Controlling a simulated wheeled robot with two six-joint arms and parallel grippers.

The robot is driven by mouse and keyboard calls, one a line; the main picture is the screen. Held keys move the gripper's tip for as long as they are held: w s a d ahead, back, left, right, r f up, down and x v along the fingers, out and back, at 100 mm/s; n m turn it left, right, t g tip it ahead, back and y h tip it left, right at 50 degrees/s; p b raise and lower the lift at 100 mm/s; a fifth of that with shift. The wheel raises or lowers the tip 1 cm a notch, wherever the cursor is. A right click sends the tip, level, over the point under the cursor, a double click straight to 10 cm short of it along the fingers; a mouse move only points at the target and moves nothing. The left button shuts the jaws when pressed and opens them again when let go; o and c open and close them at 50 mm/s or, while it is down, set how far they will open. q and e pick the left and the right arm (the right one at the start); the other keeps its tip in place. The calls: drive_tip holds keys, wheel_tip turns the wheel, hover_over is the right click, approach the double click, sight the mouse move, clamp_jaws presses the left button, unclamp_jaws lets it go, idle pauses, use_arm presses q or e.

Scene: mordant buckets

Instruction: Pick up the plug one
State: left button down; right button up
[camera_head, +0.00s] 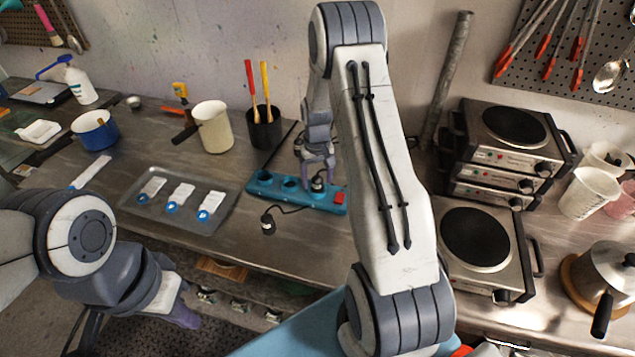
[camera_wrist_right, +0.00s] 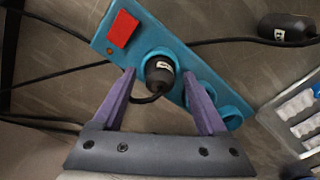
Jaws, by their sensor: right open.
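A black plug (camera_head: 317,184) sits in a socket of the blue power strip (camera_head: 262,190), near the strip's red switch. In the right wrist view this plug (camera_wrist_right: 160,72) has a small white label that I cannot read. My right gripper (camera_wrist_right: 158,76) is open, with its purple fingers on either side of the plug and a gap on both sides. A second black plug (camera_head: 268,225) lies loose on the table in front of the strip, and it also has a label (camera_wrist_right: 279,34). I cannot tell which one is numbered one. My left gripper (camera_head: 180,312) hangs low at the left, its fingertips unclear.
A metal tray (camera_head: 150,222) with several white, blue-ended pieces lies left of the strip. A black cup (camera_head: 264,135) with red and yellow handles stands behind the strip. Hot plates (camera_head: 478,240) stand at the right. Black cords run across the table near the strip.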

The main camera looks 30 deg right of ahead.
drive_tip(key=shift+f, duration=0.2)
clamp_jaws()
drive_tip(key=shift+r, duration=0.1)
